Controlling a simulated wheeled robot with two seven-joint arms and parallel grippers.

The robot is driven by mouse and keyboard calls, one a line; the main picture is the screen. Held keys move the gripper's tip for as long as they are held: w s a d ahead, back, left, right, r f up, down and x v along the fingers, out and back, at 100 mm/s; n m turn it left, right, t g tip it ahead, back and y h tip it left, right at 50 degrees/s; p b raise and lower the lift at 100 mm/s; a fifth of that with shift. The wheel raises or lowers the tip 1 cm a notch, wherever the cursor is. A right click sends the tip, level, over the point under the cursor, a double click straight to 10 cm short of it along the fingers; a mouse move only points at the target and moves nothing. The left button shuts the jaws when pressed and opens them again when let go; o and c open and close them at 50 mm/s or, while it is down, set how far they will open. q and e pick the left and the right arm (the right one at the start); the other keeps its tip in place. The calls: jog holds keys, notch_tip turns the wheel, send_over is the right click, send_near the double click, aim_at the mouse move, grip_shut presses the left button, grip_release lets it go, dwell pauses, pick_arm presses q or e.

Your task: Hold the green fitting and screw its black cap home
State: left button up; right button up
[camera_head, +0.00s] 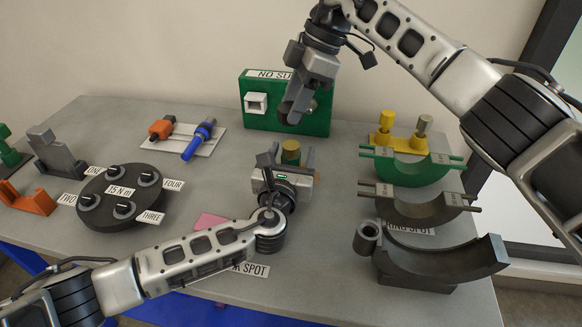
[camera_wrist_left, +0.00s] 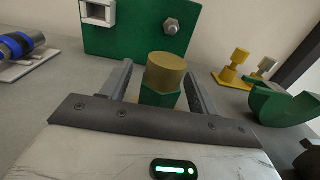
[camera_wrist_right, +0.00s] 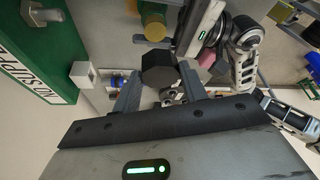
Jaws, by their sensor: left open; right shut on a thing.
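The green fitting (camera_wrist_left: 158,97) stands upright on the table, with a green hex body and a brass-coloured round top. In the head view mostly its brass top (camera_head: 291,150) shows. My left gripper (camera_head: 288,158) is open around it, with one finger on each side and gaps visible in the left wrist view. My right gripper (camera_head: 292,112) is shut on the black cap (camera_wrist_right: 158,68), a dark faceted piece held in the air. The cap is above and behind the fitting, in front of the green board, and apart from the fitting.
A green board (camera_head: 262,125) with a white square socket and a bolt stands behind. Curved saddles (camera_head: 415,207) fill the right side. A dark round disc (camera_head: 121,200) with several knobs and labels lies left. An orange and a blue tool lie on a white plate (camera_head: 205,147).

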pick_arm(q)
grip_shut()
pick_arm(e)
send_over(291, 145)
jog(key=shift+d+f, duration=0.2)
jog(key=shift+f, duration=1.05)
jog(key=shift+d+f, duration=0.2)
jog(key=shift+f, duration=1)
jog(key=shift+f, duration=0.9)
jog(key=shift+f, duration=0.6)
